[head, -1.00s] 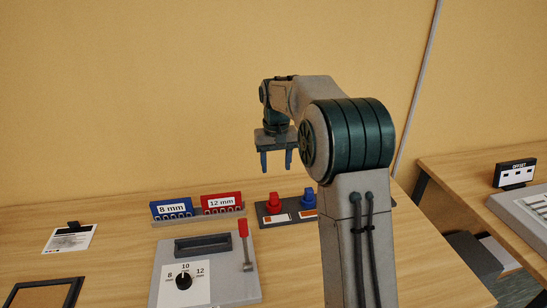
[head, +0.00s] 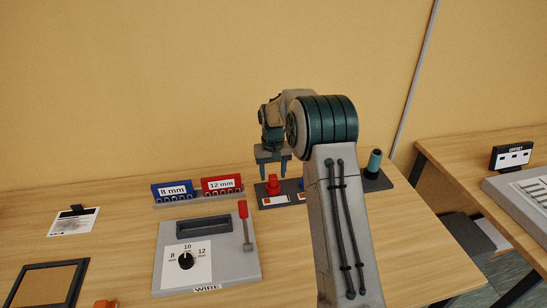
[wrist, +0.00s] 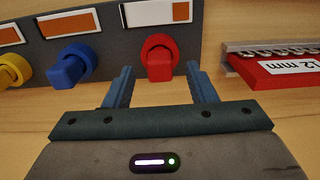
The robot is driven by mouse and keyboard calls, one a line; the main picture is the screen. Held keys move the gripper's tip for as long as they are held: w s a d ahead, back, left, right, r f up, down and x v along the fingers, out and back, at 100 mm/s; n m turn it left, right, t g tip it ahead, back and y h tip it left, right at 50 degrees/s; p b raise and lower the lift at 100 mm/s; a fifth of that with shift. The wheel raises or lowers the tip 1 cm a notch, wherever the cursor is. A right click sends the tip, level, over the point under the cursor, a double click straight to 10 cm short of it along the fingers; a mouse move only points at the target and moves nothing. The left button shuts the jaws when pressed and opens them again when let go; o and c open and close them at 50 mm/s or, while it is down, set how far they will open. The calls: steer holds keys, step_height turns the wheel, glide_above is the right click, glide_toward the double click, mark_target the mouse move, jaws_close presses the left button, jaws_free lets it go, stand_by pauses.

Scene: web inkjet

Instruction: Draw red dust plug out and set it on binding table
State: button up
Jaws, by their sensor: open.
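The red dust plug (head: 272,187) stands in a dark panel (head: 262,201) on the wooden table (head: 120,229), which appears to be the binding table. In the wrist view the red plug (wrist: 160,66) shows a round ring and a block-shaped grip. My gripper (head: 273,177) is open and points down at the plug. In the wrist view my gripper (wrist: 160,72) has one finger on each side of the plug, with gaps between. A blue plug (wrist: 73,66) and a yellow plug (wrist: 14,71) sit farther left there.
The blue 8 mm (head: 174,190) and red 12 mm (head: 222,185) holders stand left of the panel. A grey machine (head: 225,262) with a dial and red lever is in front.

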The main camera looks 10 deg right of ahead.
steer(key=shift+f, duration=1.4)
steer(key=shift+c, duration=0.3)
steer(key=c, duration=1)
steer(key=shift+r, duration=0.15)
steer(key=shift+r+p, duration=1.25)
steer(key=shift+r, duration=0.65)
